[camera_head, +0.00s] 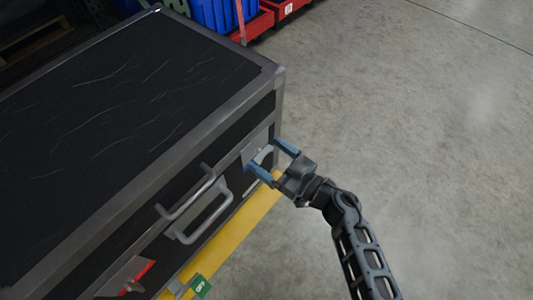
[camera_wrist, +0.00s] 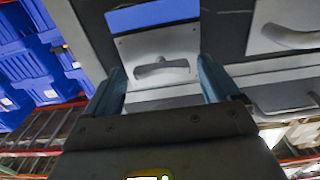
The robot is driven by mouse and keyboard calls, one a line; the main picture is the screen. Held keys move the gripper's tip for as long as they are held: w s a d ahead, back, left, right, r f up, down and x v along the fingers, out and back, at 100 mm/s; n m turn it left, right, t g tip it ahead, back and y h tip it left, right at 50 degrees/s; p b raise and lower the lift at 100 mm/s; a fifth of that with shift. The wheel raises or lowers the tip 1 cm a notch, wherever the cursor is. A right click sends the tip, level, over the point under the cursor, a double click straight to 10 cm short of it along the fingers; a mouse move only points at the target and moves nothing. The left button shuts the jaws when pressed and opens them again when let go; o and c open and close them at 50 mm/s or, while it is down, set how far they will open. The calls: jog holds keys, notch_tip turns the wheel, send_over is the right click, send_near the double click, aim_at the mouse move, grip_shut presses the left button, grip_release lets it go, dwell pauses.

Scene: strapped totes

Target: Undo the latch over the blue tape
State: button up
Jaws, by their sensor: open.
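A black case with grey metal edges (camera_head: 277,85) fills the left of the head view. On its front side is a silver latch (camera_wrist: 162,70) on a light metal plate, near the far right corner. A strip of blue tape (camera_wrist: 152,15) lies along one edge of that plate. My gripper (camera_head: 266,156) is open, its two blue fingers pointing at the latch. In the wrist view the fingers stand to either side of the latch, with nothing between them. Whether a finger touches the case I cannot tell. In the head view the fingers partly hide latch and tape.
A silver handle (camera_head: 204,216) sticks out left of the latch. Farther along, a second latch (camera_head: 130,286) sits by red tape (camera_head: 141,274). A green OFF tag (camera_head: 201,286) is by the yellow edge (camera_head: 232,238). Blue totes (camera_head: 216,14) stand behind. The concrete floor right is clear.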

jog(key=shift+x, duration=0.95)
jog(key=shift+c, duration=0.2)
jog(key=c, duration=1)
jog(key=shift+s, duration=0.1)
